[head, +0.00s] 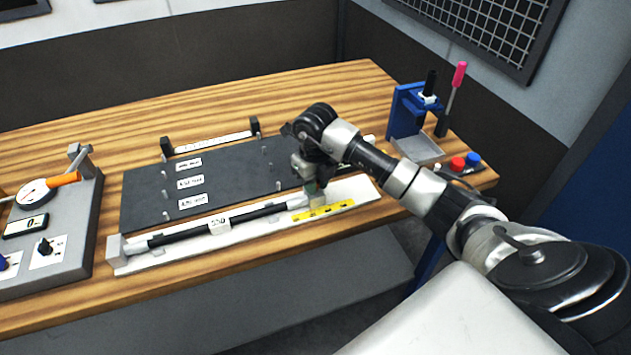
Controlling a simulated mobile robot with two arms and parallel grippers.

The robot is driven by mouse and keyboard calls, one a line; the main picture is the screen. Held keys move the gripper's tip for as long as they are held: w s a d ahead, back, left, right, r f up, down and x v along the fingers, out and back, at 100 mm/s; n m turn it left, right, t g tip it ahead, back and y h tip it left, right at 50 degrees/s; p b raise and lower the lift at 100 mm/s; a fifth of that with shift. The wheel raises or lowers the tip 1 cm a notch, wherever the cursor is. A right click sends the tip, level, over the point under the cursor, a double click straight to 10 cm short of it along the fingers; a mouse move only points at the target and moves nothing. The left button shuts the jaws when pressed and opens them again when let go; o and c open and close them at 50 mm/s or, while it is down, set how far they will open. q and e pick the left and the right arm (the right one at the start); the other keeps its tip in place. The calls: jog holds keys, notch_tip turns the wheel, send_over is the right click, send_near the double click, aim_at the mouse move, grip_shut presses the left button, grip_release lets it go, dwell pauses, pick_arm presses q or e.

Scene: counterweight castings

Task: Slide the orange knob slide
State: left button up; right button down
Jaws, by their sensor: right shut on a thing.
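An orange handle (65,179) shows on the dial gauge device at the far left. My left gripper is not in view.
A dark board (225,185) with labels and pegs lies just behind the rail. The grey dial device (75,235) stands at left. A blue stand (405,112) with a pink-handled tool and red and blue buttons (465,161) are at right.

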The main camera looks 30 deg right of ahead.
jog(key=d+b, duration=0.1)
jog(key=d, duration=0.2)
jog(key=s+d+b, duration=0.1)
jog(key=d, duration=0.2)
jog(key=s+d+b, duration=0.1)
jog(key=d, duration=0.2)
jog(key=shift+s+d+f, duration=0.1)
jog(key=shift+s+d, duration=0.05)
jog(key=shift+d, duration=0.15)
jog(key=shift+s+d, duration=0.1)
jog(key=shift+d, duration=0.25)
jog(key=c, duration=1)
grip_release()
notch_tip(320, 180, up, 11)
jog(key=shift+b, duration=0.9)
